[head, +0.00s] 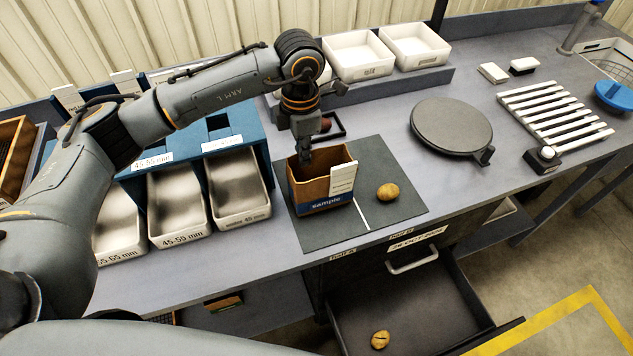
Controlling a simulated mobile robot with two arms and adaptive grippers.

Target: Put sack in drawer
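The sack (318,190), brown with a blue band reading "sample" and a white tag, stands upright and open-topped on the left part of a dark mat (400,215). My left gripper (305,157) points down at the sack's back left rim; its fingertips are small and partly hidden, so I cannot tell whether they grip the rim. The drawer (400,308) below the bench front is pulled open, with one potato (380,340) inside at its near side. My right gripper is not in view.
Another potato (387,191) lies on the mat right of the sack. A round dark plate (451,125) and a white slatted rack (555,115) stand further right. Size-labelled trays (237,187) are at the left, white bins (357,54) at the back.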

